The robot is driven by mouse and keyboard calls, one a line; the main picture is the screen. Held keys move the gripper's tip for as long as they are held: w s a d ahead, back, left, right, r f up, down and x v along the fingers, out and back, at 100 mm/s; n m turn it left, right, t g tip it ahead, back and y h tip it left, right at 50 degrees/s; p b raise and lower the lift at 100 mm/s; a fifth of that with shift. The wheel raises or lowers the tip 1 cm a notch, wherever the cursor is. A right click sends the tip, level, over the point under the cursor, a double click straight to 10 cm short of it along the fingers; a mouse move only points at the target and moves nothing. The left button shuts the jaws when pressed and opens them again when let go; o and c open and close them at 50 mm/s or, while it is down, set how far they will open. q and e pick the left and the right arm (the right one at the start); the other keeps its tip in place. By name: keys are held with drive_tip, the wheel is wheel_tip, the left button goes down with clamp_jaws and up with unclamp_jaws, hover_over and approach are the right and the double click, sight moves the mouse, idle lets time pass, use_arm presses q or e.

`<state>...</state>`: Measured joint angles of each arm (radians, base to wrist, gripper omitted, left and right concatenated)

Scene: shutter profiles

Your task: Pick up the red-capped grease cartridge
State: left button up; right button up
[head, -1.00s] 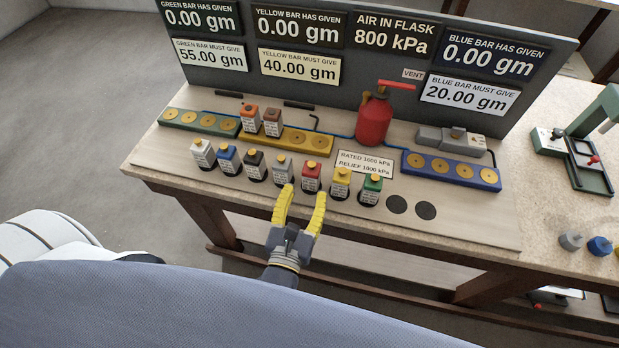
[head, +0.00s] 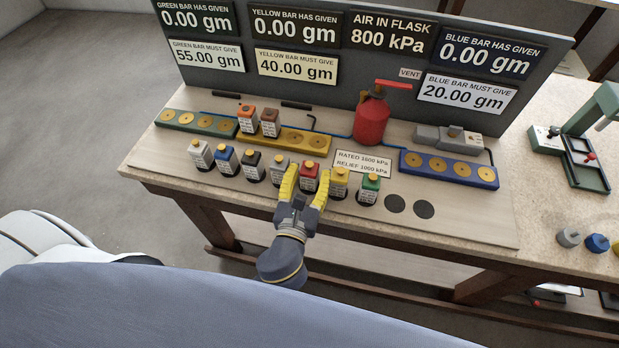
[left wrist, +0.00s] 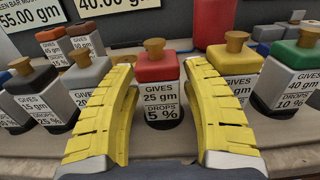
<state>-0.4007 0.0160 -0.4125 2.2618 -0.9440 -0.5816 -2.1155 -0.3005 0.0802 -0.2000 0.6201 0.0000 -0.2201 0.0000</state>
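The red-capped grease cartridge (head: 309,176) stands upright in the front row on the board. In the left wrist view the red-capped cartridge (left wrist: 159,90) shows its label, "gives 25 gm, drops 5 %", and a brass knob on top. My left gripper (head: 305,180) is open, with its yellow fingers on either side of this cartridge. In the left wrist view the fingers of the left gripper (left wrist: 163,100) show gaps to the cartridge on both sides. My right gripper is not in view.
A grey-capped cartridge (head: 279,169) stands close on the left and a yellow-capped cartridge (head: 339,183) close on the right. Behind are the yellow bar (head: 313,142), a red flask (head: 371,122) and the blue bar (head: 449,168). Two empty dark round spots (head: 424,209) lie at the row's right end.

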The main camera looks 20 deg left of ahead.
use_arm(q)
clamp_jaws()
drive_tip(key=shift+r, duration=0.1)
